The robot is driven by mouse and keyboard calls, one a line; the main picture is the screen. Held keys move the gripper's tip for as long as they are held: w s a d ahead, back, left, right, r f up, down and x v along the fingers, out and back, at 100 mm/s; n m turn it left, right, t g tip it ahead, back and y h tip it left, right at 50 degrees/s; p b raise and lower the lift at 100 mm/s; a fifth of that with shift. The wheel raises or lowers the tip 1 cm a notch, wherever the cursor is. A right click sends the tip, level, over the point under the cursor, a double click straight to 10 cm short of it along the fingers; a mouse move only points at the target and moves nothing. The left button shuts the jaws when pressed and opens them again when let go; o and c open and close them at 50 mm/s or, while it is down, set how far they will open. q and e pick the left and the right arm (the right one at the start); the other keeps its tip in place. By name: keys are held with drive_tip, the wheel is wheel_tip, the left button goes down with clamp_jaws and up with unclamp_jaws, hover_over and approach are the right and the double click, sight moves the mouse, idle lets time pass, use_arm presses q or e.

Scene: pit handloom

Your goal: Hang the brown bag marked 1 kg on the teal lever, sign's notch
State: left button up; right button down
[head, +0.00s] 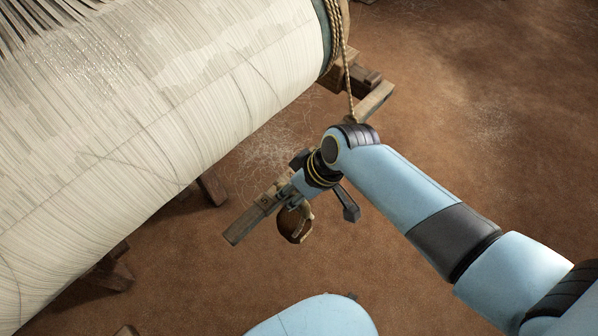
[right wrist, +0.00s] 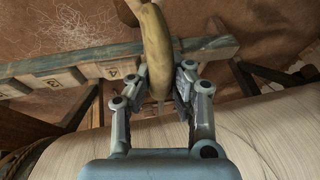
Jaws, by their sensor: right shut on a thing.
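My right gripper (head: 299,192) is over the worn grey-teal lever (head: 236,231), which slants down to the left below the warp roll. The brown bag (head: 293,226) shows just below the gripper, beside the lever. In the right wrist view, my right gripper (right wrist: 158,88) is shut on a curved tan-yellow part of the bag (right wrist: 155,45), which passes across the lever (right wrist: 205,50). Pale plates with dark marks run along the lever, one looking like a 4. The bag's 1 kg mark and the sign's notch cannot be made out. My left gripper is out of view.
A big roll of pale warp threads (head: 130,120) fills the upper left, close to the lever. A rope (head: 348,85) hangs from the roll's end near my right wrist. Wooden supports (head: 375,100) stand beside it. The brown earth floor (head: 490,150) is clear to the right.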

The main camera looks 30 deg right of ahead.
drive_tip(key=shift+w+a+b, duration=0.25)
drive_tip(key=shift+w+b, duration=0.15)
drive_tip(key=shift+w, duration=0.3)
drive_tip(key=shift+w+a+b, duration=0.2)
drive_tip(key=shift+w+b, duration=0.15)
drive_tip(key=shift+w, duration=0.35)
drive_tip(key=shift+w+a+f+b, duration=0.1)
drive_tip(key=shift+w+a+b, duration=0.2)
drive_tip(key=shift+w+b, duration=0.35)
drive_tip(key=shift+w+a+b, duration=0.25)
drive_tip(key=shift+w+b, duration=0.15)
drive_tip(key=shift+w, duration=0.35)
drive_tip(key=shift+f+b, duration=0.4)
drive_tip(key=shift+f, duration=0.35)
drive_tip(key=shift+f, duration=0.25)
